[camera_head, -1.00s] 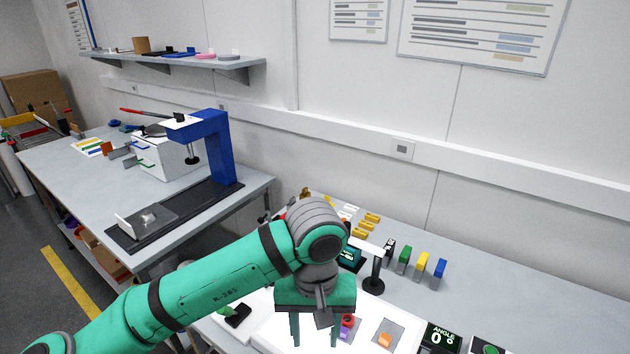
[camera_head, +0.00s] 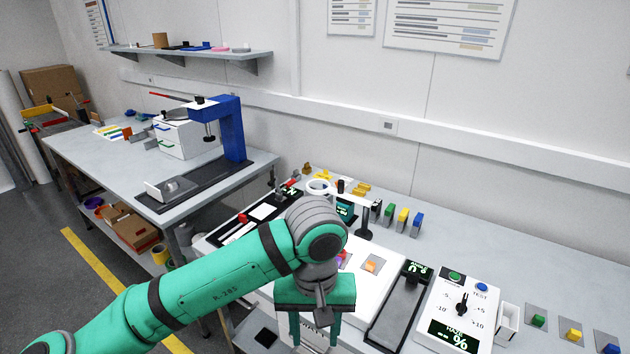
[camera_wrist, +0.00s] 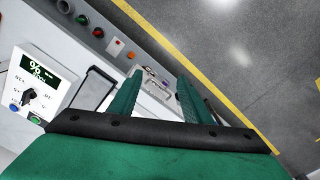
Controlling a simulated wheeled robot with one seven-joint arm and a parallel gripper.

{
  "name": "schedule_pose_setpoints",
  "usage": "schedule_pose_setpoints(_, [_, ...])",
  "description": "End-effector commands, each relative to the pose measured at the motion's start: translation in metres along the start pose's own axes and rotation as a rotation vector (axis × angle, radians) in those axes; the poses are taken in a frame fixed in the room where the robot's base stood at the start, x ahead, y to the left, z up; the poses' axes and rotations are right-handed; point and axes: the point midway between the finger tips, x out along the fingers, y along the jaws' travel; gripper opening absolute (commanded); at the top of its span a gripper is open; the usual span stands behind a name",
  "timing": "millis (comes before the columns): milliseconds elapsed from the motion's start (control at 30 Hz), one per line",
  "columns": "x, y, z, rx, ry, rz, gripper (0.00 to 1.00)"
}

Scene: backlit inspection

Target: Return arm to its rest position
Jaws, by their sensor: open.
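My green arm reaches from the lower left of the head view and bends down at a grey wrist joint. My gripper (camera_head: 314,340) hangs at the front edge of the right bench (camera_head: 480,232), with its fingers pointing down. In the wrist view the two green fingers of my gripper (camera_wrist: 153,92) stand apart with nothing between them. Beyond them show the bench front and the grey floor. The fingertips are partly cut off or hard to make out in the head view.
A panel with a dial and a HAZE display (camera_head: 462,305) stands right of my gripper. Left is another bench with a blue press (camera_head: 228,130). Open floor with a yellow line (camera_head: 95,270) lies between.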

Motion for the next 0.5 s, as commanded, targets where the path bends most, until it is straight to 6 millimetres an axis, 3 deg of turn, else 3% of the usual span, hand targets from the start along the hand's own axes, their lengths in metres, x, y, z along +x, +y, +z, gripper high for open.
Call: schedule_pose_setpoints(500, [0.009, 0.08, -0.018, 0.099, 0.107, 0.278, 0.44])
